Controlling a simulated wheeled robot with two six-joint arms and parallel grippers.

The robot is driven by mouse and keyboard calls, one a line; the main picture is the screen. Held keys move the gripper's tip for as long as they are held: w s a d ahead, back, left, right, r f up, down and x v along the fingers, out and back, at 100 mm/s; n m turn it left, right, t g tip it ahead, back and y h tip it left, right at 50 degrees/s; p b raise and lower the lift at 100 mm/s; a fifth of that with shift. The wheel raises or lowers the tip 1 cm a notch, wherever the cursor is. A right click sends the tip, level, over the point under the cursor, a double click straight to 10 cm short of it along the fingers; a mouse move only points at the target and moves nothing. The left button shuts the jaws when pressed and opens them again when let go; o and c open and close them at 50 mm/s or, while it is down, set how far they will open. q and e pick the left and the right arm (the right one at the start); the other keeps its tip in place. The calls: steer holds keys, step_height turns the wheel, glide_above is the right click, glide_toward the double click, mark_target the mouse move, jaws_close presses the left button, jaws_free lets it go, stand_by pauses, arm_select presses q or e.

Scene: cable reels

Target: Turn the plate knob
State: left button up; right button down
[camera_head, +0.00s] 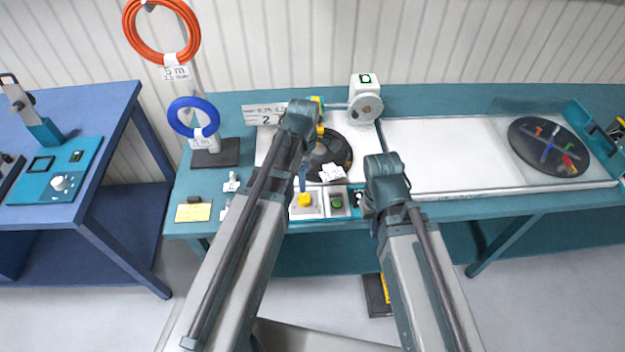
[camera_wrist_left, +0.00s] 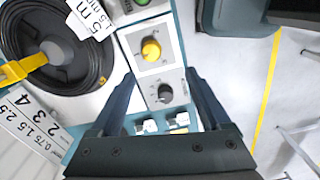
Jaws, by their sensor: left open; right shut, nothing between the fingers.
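In the left wrist view a grey panel carries a yellow knob (camera_wrist_left: 151,50) and a smaller dark knob (camera_wrist_left: 165,92) with a white mark. My left gripper (camera_wrist_left: 160,98) is open, with its fingers on either side of the dark knob in the picture; contact cannot be told. The yellow knob (camera_head: 304,199) also shows in the head view, below my left gripper (camera_head: 302,182). There my left arm seems to hide the dark knob. My right gripper (camera_head: 364,200) is shut and empty, low at the panel's right end, partly hidden by its own wrist.
A green button (camera_head: 337,202) sits right of the yellow knob. A black cable coil (camera_head: 328,157) with a white tag lies behind the panel. A white board (camera_head: 440,150) and a dark disc (camera_head: 549,146) lie to the right. A blue cable ring (camera_head: 193,117) hangs on a stand at left.

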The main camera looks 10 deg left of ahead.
mark_target(304, 197)
arm_select(q)
steer(key=shift+w+a+r+n, duration=0.25)
steer(key=shift+w+n, duration=0.2)
steer(key=shift+n, duration=0.15)
steer(key=shift+w+a+r+n, duration=0.15)
steer(key=shift+w+r+n, duration=0.1)
steer(key=shift+w+n, duration=0.3)
arm_select(e)
steer(key=shift+w+d+r, duration=0.25)
steer(key=shift+w+r, duration=0.15)
steer(key=shift+r, duration=0.1)
arm_select(q)
steer(key=shift+s+f, duration=0.1)
steer(key=shift+s, duration=0.05)
step_height(304, 197, down, 14)
steer(key=b, duration=1.3)
steer(key=shift+b, duration=0.3)
steer(key=shift+r, duration=0.2)
arm_select(e)
step_height(304, 197, down, 14)
arm_select(q)
steer(key=shift+c, duration=0.2)
arm_select(e)
steer(key=shift+r, duration=0.15)
arm_select(q)
jaws_close()
steer(key=shift+m, duration=0.25)
